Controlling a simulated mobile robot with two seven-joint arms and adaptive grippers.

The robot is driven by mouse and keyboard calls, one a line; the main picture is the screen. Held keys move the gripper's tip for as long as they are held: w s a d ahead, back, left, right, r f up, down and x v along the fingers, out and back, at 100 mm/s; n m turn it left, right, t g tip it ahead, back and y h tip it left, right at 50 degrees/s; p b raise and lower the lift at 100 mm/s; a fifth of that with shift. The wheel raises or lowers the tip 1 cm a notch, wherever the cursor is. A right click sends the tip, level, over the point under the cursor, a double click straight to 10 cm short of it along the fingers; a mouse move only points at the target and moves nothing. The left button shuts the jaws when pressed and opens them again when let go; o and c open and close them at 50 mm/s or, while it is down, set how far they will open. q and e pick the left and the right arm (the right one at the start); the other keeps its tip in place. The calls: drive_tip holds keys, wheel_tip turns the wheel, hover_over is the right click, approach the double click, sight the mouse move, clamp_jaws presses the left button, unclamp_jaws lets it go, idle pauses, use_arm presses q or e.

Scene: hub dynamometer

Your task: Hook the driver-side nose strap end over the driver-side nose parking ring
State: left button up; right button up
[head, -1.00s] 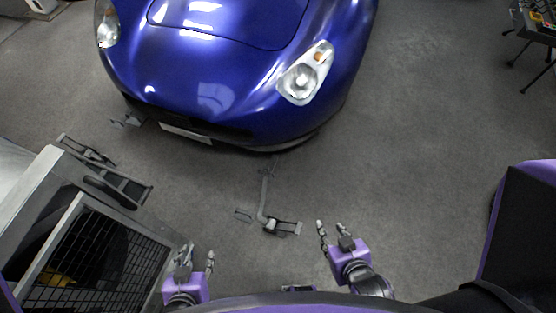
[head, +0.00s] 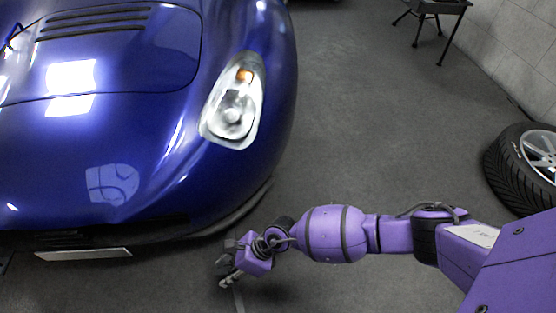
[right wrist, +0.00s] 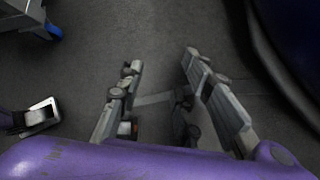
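My right gripper (head: 226,273) is low, just in front of the blue car's nose, below the headlight. In the right wrist view its two fingers (right wrist: 160,62) are spread well apart. A grey strap (right wrist: 154,99) with a dark end piece shows between and beneath them; I cannot tell whether a finger touches it. I cannot make out the parking ring in either view. My left gripper is not in the head view.
The blue car (head: 150,190) fills the left, its bumper close to my right gripper. A wheel (head: 525,165) lies at the right, with a dark stand (head: 435,8) behind. Grey floor between is clear. A blue caster (right wrist: 54,31) shows in the wrist view.

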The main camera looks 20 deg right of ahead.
drive_tip(key=w+d+f+n+h+b, duration=0.25)
drive_tip(key=w+d+f, duration=0.2)
drive_tip(key=w, duration=0.35)
drive_tip(key=shift+n+t, duration=0.25)
drive_tip(key=shift+t, duration=0.05)
drive_tip(key=b+x, duration=0.4)
drive_tip(key=x, duration=0.2)
drive_tip(key=shift+a, duration=0.1)
drive_tip(key=shift+b+x, duration=0.55)
drive_tip(key=shift+x, duration=0.25)
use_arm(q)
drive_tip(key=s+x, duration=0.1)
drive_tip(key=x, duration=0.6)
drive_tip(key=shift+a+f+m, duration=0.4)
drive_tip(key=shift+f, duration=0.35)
use_arm(e)
drive_tip(key=shift+r, duration=0.1)
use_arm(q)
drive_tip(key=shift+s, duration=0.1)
use_arm(e)
clamp_jaws()
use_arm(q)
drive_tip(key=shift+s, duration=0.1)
use_arm(e)
drive_tip(key=shift+s, duration=0.1)
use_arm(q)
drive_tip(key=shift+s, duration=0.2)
use_arm(e)
drive_tip(key=shift+s, duration=0.1)
